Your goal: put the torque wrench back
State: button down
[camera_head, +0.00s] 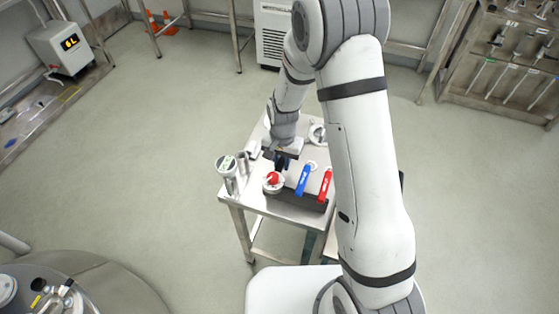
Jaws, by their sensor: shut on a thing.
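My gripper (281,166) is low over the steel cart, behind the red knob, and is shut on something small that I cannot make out. My wrist hides most of the grip from above. I cannot pick out the torque wrench for certain. A tool rack (494,101) at the top right holds several long, thin metal tools and some shorter ones above them. My gripper is far from this rack.
The steel cart (231,199) bears a red knob (273,178), a blue lever (304,180), a red lever (325,184), a cylindrical gauge (227,168) and a round flange (318,134). A metal vessel (85,290) stands at lower left. The floor between is clear.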

jog(key=c, duration=1.2)
grip_release()
jog(key=shift+s+r+p, duration=0.15)
jog(key=shift+r+p, duration=1.75)
jog(key=shift+r, duration=1.2)
